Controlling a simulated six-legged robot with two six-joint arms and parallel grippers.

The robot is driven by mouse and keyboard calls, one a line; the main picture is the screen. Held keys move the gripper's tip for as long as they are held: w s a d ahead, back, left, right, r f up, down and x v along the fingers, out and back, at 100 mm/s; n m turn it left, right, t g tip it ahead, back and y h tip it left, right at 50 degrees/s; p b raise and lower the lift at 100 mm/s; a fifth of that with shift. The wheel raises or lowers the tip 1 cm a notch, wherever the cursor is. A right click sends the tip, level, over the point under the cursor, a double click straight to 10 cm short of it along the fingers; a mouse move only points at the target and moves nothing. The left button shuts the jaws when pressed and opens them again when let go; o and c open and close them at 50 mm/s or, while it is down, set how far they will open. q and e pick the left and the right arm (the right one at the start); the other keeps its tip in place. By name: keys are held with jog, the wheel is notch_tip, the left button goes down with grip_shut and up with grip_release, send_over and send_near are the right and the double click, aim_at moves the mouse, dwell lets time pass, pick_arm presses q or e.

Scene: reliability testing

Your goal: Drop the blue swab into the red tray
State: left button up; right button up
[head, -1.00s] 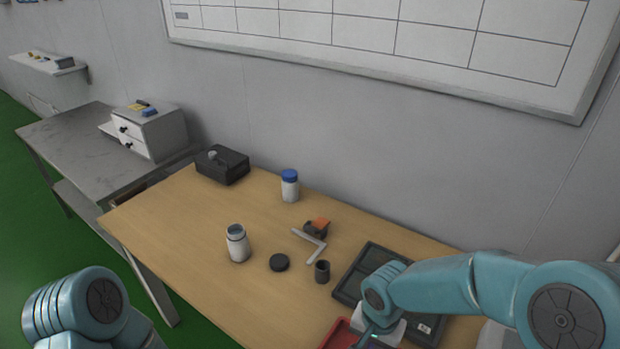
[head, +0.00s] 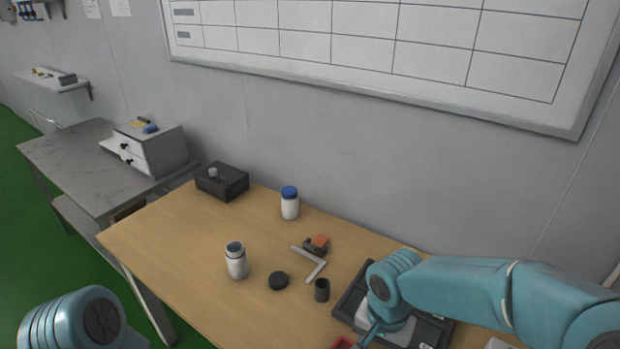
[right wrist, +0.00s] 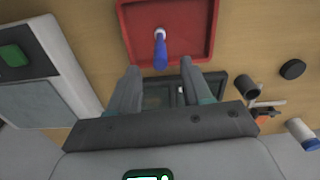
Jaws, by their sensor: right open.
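The red tray (right wrist: 190,12) lies on the wooden table and fills the top middle of the right wrist view. In the head view only a small corner of the tray (head: 343,343) shows at the bottom edge. The blue swab (right wrist: 160,52), with a white end, appears over the tray's inside and across its near rim. I cannot tell whether it touches the tray or is above it. My right gripper (right wrist: 158,68) is open, its fingers apart on either side of the swab's lower end without touching it. My left gripper is out of view; only its arm shows.
A dark tray (head: 349,304) lies partly under my right arm. A dark cup (head: 322,290), black lid (head: 278,281), white angle piece (head: 314,266), orange-black block (head: 316,244), white jar (head: 236,262) and blue-capped bottle (head: 290,203) stand nearby.

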notch_tip(320, 180, up, 9)
jog(key=shift+s, duration=0.1)
dwell(0.4)
